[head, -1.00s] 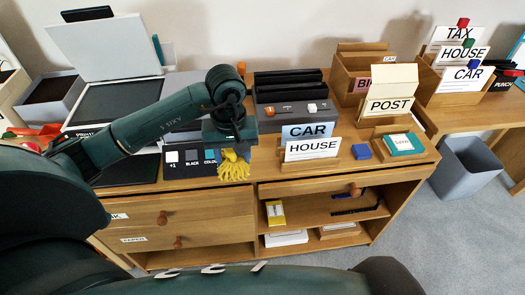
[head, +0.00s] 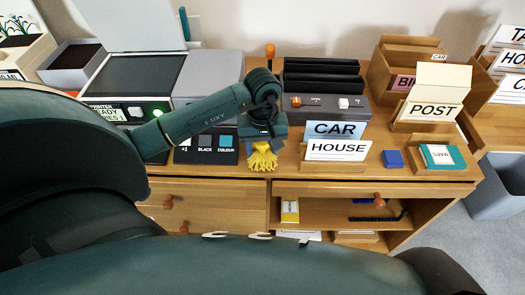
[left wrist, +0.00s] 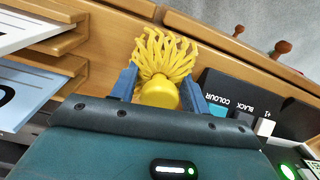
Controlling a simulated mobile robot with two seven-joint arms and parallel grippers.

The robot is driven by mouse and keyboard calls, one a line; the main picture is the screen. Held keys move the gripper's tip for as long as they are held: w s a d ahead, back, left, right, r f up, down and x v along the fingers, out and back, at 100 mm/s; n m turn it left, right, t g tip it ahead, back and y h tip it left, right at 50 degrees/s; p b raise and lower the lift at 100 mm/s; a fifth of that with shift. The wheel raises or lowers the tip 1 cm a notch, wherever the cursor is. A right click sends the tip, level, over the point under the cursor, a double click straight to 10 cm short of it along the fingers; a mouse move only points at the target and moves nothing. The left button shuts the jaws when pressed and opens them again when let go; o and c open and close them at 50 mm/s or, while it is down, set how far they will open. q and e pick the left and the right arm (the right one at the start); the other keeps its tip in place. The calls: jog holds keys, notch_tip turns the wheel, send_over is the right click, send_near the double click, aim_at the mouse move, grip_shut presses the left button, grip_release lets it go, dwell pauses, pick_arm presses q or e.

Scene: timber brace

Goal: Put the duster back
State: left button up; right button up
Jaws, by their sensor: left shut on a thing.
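The duster (head: 262,158) is a bunch of yellow strands on a yellow neck. My left gripper (head: 262,134) is shut on it, with the strands hanging down near the desk's front edge, just right of the printer's button panel. In the left wrist view, the blue fingers of the left gripper (left wrist: 165,88) stand on both sides of the duster's yellow neck (left wrist: 159,93), and its strands fan out beyond them. I cannot tell whether the strands touch the desk. My right gripper is not in view.
The printer's button panel (head: 206,149) is left of the duster. The HOUSE card (head: 337,149) and CAR card (head: 335,130) stand close on the right, before a dark grey unit (head: 325,104). An orange knob (head: 270,50) rises behind the gripper. An open shelf (head: 335,210) lies below.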

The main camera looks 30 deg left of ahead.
pick_arm(q)
jog(key=shift+f, duration=0.7)
jog(key=shift+f, duration=0.15)
jog(key=o, duration=1.2)
